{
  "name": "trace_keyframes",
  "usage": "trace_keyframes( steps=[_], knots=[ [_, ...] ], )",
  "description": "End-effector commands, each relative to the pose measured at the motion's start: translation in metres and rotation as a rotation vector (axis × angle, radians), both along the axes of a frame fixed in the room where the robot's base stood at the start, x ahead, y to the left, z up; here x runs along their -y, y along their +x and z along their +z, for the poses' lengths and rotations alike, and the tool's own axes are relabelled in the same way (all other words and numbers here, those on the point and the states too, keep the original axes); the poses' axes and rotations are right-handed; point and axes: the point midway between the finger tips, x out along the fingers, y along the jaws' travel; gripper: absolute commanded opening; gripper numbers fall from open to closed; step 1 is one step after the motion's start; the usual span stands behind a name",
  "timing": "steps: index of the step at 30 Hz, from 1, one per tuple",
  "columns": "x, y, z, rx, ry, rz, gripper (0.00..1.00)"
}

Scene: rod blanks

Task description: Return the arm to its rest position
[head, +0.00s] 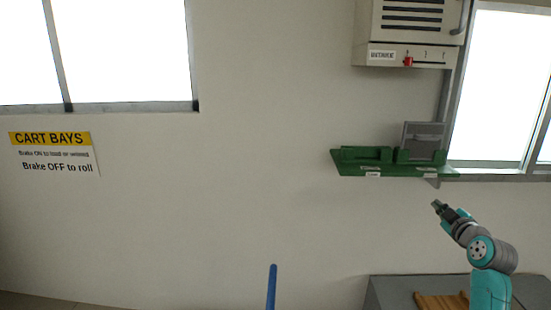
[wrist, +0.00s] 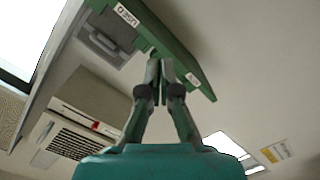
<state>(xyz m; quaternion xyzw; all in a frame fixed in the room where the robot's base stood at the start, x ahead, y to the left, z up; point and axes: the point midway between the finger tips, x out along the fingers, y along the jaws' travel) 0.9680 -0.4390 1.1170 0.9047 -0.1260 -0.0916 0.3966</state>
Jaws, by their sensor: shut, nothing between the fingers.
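My arm (head: 488,252) rises at the lower right of the head view, bent to the upper left. My gripper (head: 437,204) is at its tip, below the green wall shelf (head: 350,168) and apart from the wall sign. In the wrist view my gripper (wrist: 158,66) points up with its fingers together and nothing between them. The green shelf (wrist: 196,76) lies beyond the fingertips there; I cannot tell the exact gap.
A grey cabinet (head: 408,60) with a red switch hangs above the shelf. A grey-topped bench (head: 385,290) with a wooden slatted piece (head: 440,301) stands below my arm. A blue pole (head: 271,287) stands at bottom centre. Open wall lies left of the shelf.

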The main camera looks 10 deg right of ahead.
Motion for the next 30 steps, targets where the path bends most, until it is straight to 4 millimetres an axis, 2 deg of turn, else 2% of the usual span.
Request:
trace_keyframes(
  steps=[1, 6, 11, 15, 20, 24, 30],
  knots=[
    [-0.017, -0.003, -0.028, -0.004, 0.032, 0.001, 0.00],
    [-0.067, -0.019, -0.098, 0.003, 0.129, -0.006, 0.00],
    [-0.116, -0.044, -0.156, 0.008, 0.211, -0.013, 0.00],
    [-0.158, -0.072, -0.200, 0.010, 0.279, -0.015, 0.00],
    [-0.205, -0.111, -0.242, 0.011, 0.350, -0.019, 0.00],
    [-0.244, -0.150, -0.272, 0.009, 0.408, -0.017, 0.00],
    [-0.295, -0.212, -0.302, 0.007, 0.485, -0.011, 0.00]
  ],
)
